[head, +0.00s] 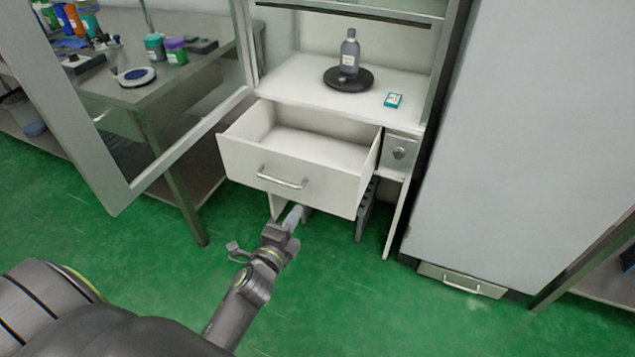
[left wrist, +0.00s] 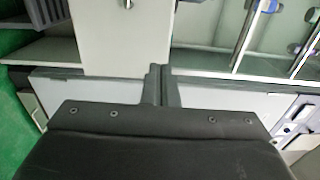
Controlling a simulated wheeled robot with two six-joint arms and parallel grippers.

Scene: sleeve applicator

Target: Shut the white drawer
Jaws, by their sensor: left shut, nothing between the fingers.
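The white drawer (head: 325,188) is pulled out of the white cabinet in the head view, and its inside looks empty. Its front has a metal bar handle (head: 282,178). My left gripper (head: 293,214) is shut with nothing in it, just below and in front of the drawer front. It appears apart from the handle; whether its tip touches the drawer front I cannot tell. In the left wrist view, the shut fingers (left wrist: 159,75) point at pale panels, and I cannot tell which one is the drawer. My right gripper is not in view.
A bottle (head: 350,52) stands on a black round base (head: 348,79) on the cabinet top, beside a small teal box (head: 393,100). A framed glass door (head: 125,196) stands open at left. A tall grey cabinet (head: 520,130) is at right. Green floor in front is clear.

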